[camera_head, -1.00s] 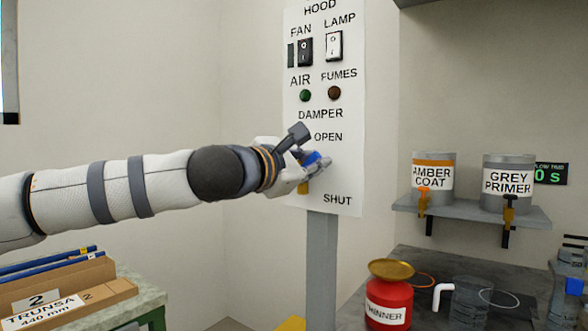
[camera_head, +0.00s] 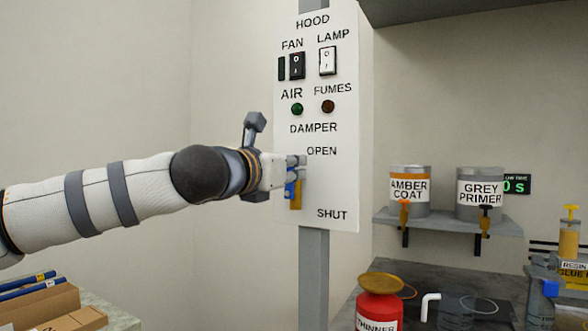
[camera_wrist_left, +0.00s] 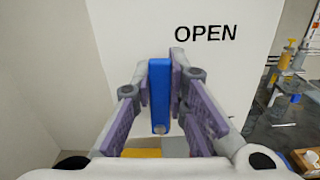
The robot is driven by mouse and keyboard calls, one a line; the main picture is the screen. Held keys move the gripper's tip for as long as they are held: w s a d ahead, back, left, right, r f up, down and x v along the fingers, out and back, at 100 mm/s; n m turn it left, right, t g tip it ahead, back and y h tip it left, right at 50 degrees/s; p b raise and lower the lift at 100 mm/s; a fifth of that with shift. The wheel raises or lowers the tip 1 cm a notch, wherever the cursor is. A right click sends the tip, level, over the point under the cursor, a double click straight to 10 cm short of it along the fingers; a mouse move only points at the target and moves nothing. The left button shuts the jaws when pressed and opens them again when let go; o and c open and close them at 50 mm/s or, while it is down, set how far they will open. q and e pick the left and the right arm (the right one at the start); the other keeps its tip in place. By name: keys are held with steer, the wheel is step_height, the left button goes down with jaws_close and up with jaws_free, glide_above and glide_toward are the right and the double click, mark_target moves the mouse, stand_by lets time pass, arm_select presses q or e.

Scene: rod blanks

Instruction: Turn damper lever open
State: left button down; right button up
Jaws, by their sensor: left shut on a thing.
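The white hood panel (camera_head: 340,190) carries the word DAMPER, with OPEN below it and SHUT near the bottom. The blue damper lever (camera_head: 291,186) is below and left of OPEN, largely hidden by my fingers. My left gripper (camera_head: 296,166) reaches it from the left. In the left wrist view, the blue lever (camera_wrist_left: 160,95) stands upright between the two fingers of my left gripper (camera_wrist_left: 161,85), which is shut on it. OPEN is up and right of the lever there. A yellow-orange piece (camera_head: 296,200) shows just below the fingers. My right gripper is not in view.
Above the lever are a fan switch (camera_head: 297,66), lamp switch (camera_head: 327,61), green light (camera_head: 297,109) and brown light (camera_head: 328,106). To the right, a shelf (camera_head: 450,222) holds two paint cans above a bench with a red thinner can (camera_head: 378,302). Boxes lie lower left.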

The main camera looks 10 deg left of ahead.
arm_select(q)
steer(key=shift+a+n, duration=0.2)
steer(key=shift+n, duration=0.2)
steer(key=c, duration=1.6)
jaws_free()
steer(key=shift+w, duration=0.1)
steer(key=shift+o, duration=0.2)
steer(key=v, duration=1.2)
